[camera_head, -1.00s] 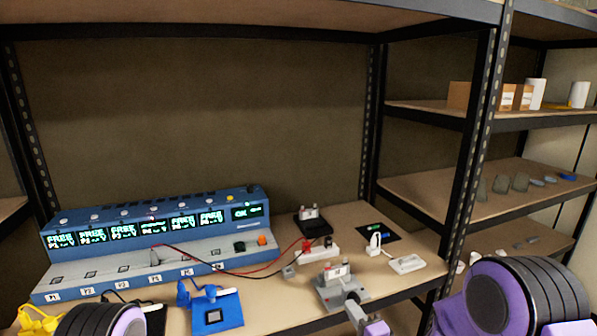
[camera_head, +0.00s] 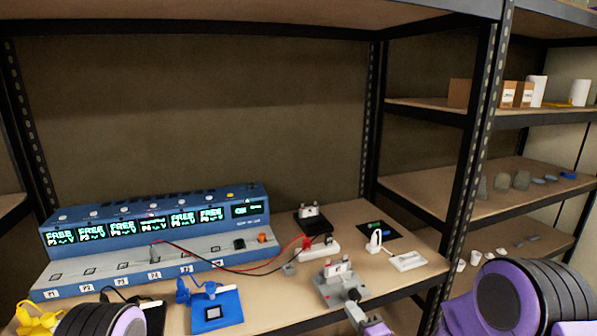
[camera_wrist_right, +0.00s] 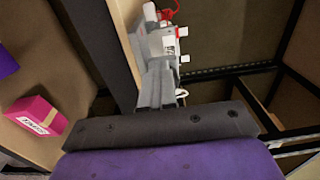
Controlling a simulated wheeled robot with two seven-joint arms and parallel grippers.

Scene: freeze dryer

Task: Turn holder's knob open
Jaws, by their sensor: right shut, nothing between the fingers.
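A grey holder (camera_head: 332,291) stands on the shelf board at front right, with a small white piece with a dark mark (camera_head: 337,268) upright on it. It also shows at the top of the right wrist view (camera_wrist_right: 160,42). Its knob is not clearly distinguishable; a small red spot shows on the holder's near side. My right gripper (camera_head: 354,308) is shut and empty at the holder's near side; I cannot tell if it touches. In the wrist view its grey fingers (camera_wrist_right: 155,86) point at the holder. My left gripper is out of view.
A blue station (camera_head: 150,235) with lit displays stands at left. A blue holder (camera_head: 217,318) and a yellow holder (camera_head: 35,322) lie in front of it. Red and black leads run to a white block (camera_head: 319,250). A dark shelf post (camera_head: 468,150) rises at right.

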